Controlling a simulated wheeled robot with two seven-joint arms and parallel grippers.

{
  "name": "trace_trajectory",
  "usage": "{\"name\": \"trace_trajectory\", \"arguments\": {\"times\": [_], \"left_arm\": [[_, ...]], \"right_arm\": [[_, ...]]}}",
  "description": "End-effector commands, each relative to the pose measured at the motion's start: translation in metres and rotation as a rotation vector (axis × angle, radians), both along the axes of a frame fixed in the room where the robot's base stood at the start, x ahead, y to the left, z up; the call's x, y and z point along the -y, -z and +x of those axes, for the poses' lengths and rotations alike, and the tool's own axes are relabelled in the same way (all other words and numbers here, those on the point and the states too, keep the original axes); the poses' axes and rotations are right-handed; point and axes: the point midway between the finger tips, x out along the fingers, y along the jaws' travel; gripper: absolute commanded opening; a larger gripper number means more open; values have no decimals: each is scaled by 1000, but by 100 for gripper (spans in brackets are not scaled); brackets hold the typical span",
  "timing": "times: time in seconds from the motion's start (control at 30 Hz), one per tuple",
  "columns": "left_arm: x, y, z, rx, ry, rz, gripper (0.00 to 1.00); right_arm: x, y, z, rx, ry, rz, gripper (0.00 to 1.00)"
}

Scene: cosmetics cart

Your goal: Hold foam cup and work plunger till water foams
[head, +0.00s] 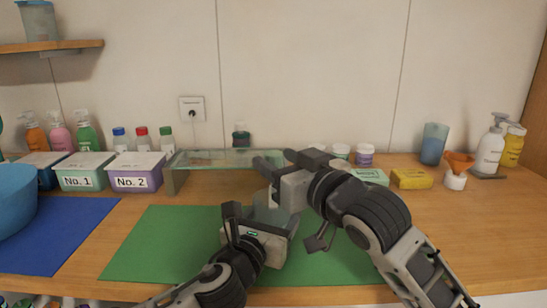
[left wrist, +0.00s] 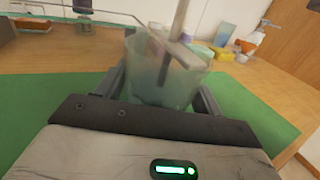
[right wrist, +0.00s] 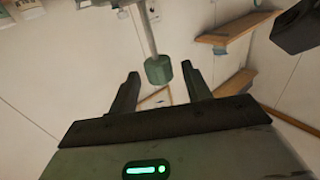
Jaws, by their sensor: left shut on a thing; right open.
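The foam cup (head: 268,205) is a translucent pale green cup over the green mat (head: 150,245). My left gripper (head: 262,222) is shut on it, with one finger on each side of the cup (left wrist: 165,75) in the left wrist view. The plunger's grey rod (left wrist: 180,20) rises out of the cup, with a flat piece inside the rim. My right gripper (head: 266,178) is open above the cup. In the right wrist view the plunger's green knob (right wrist: 158,70) lies in line with the gap between the open fingers (right wrist: 162,82), apart from both. The head view hides the knob.
A glass shelf (head: 225,157) stands behind the mat. Boxes No. 1 (head: 84,172) and No. 2 (head: 135,172) are left of it. A blue mat (head: 65,230) with a blue bowl (head: 14,195) is far left.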

Motion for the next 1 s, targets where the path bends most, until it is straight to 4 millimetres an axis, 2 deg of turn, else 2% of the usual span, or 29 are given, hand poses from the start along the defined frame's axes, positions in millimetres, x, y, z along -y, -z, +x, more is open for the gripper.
{"name": "trace_trajectory", "arguments": {"times": [0.2,0.5,0.53,0.7,0.87,1.0], "left_arm": [[0,0,0,0,-1,0,37],[0,0,0,0,-1,0,37],[0,0,0,0,-1,0,37],[0,0,0,0,-1,0,38],[0,0,0,0,-1,0,37],[0,0,0,0,-1,-1,37]], "right_arm": [[-12,0,17,0,0,1,48],[-13,0,19,1,0,1,48],[-13,0,19,1,0,1,46],[-13,0,19,1,0,1,0],[-13,6,19,-3,0,1,0],[-13,33,19,-6,1,-2,0]]}}
